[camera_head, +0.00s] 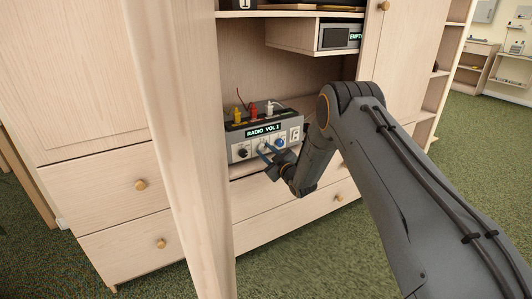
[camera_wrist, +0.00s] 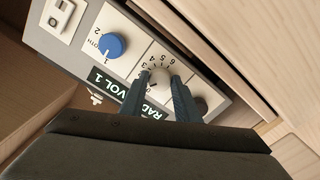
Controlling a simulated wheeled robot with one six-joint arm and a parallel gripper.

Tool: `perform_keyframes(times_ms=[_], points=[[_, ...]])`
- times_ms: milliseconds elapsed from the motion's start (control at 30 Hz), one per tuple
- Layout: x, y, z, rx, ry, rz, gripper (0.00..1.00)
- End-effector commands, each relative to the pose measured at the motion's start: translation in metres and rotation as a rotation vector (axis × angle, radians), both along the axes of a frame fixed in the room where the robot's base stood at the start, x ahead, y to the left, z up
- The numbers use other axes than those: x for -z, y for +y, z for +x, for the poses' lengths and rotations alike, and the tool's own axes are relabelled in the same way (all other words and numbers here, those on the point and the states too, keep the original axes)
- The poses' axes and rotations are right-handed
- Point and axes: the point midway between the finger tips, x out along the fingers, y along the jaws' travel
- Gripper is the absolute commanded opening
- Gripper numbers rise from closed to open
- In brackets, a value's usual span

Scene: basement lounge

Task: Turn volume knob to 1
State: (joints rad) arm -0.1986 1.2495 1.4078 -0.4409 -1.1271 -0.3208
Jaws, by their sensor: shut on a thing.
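The grey radio unit (camera_head: 236,154) sits on a cabinet shelf. Its display (camera_head: 264,131) reads "RADIO VOL 1"; it also shows, rotated, in the wrist view (camera_wrist: 112,85). The pale volume knob (camera_wrist: 159,77) is the middle knob, ringed by a number scale partly covered by my fingers. My gripper (camera_wrist: 160,80) is shut on this knob, one finger on each side. In the head view my gripper (camera_head: 271,153) reaches the panel's front from the lower right. Where the knob's pointer aims cannot be made out.
A blue knob (camera_wrist: 111,45) and a dark knob (camera_wrist: 201,104) flank the volume knob closely. Yellow, red and white plugs (camera_head: 253,109) stand on top of the unit. A cabinet post (camera_head: 190,150) stands at left; drawers (camera_head: 290,207) lie below.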

Motion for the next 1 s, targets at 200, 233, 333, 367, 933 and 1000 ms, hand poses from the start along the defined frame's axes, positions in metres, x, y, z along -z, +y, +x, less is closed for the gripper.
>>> perform_keyframes(times_ms=[200,233,333,367,933,1000], points=[[0.001,0.0,-0.001,-0.001,0.0,-0.005,0.07],[0.001,0.0,-0.001,-0.001,0.0,-0.005,0.07],[0.001,0.0,-0.001,0.0,0.0,-0.004,0.07],[0.001,0.0,-0.001,-0.001,0.001,-0.004,0.07],[0.0,-0.009,-0.012,0.001,0.001,-0.003,0.47],[0.0,-0.016,-0.021,0.002,0.001,-0.002,0.47]])
